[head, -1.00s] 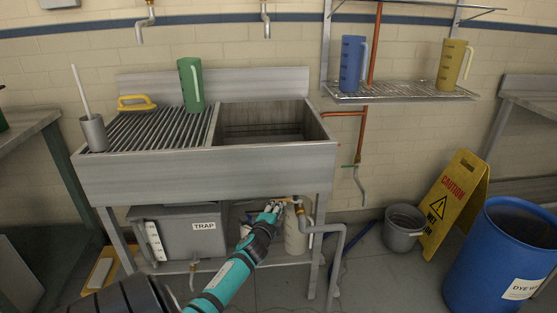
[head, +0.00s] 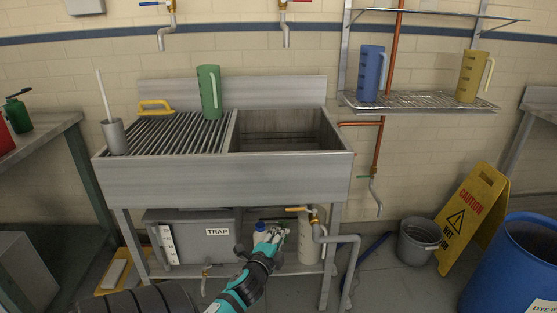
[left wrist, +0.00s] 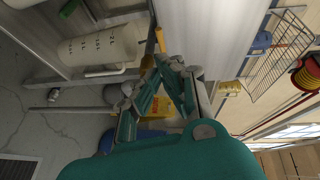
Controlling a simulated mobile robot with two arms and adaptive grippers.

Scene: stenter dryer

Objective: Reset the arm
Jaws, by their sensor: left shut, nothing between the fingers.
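My left arm comes in from the bottom of the head view. Its left gripper (head: 277,232) is under the sink, in front of the lower shelf, close to a valve with a yellow handle (head: 297,209). In the left wrist view the fingers of the left gripper (left wrist: 163,64) come together at the tips, shut with nothing between them. The yellow handle (left wrist: 160,39) shows just beyond the fingertips there; I cannot tell whether they touch. My right gripper is in neither view.
The steel sink (head: 225,180) stands above the arm. A grey box marked TRAP (head: 190,245) and a pale container (head: 308,245) sit below it. A grey bucket (head: 418,242), yellow caution sign (head: 474,215) and blue drum (head: 515,270) stand at the right.

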